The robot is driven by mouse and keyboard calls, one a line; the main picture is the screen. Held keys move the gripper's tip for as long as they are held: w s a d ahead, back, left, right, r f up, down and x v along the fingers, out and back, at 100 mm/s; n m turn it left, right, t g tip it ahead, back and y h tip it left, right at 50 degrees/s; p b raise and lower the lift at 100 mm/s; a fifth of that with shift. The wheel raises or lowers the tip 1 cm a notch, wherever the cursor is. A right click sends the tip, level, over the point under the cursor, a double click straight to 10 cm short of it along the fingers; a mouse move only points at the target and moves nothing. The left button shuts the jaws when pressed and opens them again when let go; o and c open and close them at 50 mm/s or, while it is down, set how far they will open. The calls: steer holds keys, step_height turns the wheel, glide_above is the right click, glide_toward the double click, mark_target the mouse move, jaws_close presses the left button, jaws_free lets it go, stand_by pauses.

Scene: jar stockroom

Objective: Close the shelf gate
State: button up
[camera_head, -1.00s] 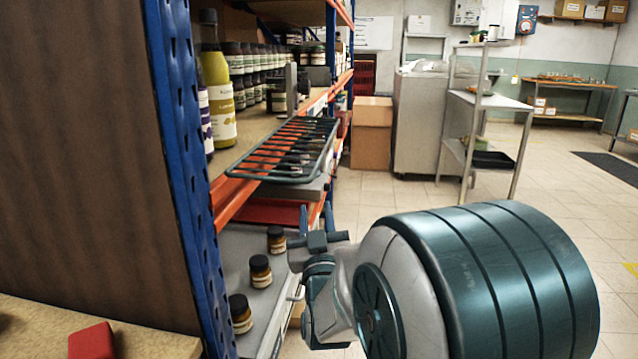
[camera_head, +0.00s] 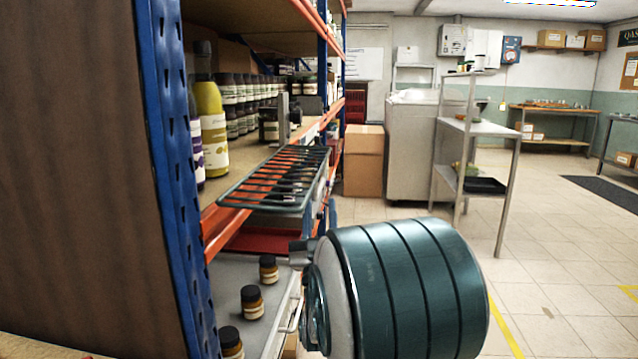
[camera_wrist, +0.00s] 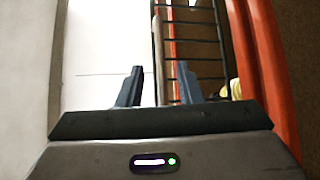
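The shelf gate (camera_head: 272,208) is a dark wire grid frame. It lies nearly flat, swung down and jutting out from the orange-edged shelf at the left in the head view. In the wrist view its bars (camera_wrist: 203,51) run across the upper middle. My gripper (camera_wrist: 159,88) is open, with two dark fingers apart. The gate's outer rail lies between the fingers in that picture; whether it is within their reach, I cannot tell. In the head view my gripper (camera_head: 301,252) is below the gate, mostly hidden behind my arm.
A yellow bottle (camera_head: 212,130) and several dark jars (camera_head: 232,90) stand on the shelf behind the gate. Small brown jars (camera_head: 252,302) stand on the grey lower shelf. A blue upright (camera_head: 172,150) is near at left. The floor (camera_head: 560,230) at right is clear.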

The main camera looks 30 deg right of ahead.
mark_target(320, 185)
steer(key=x, duration=0.6)
jaws_close()
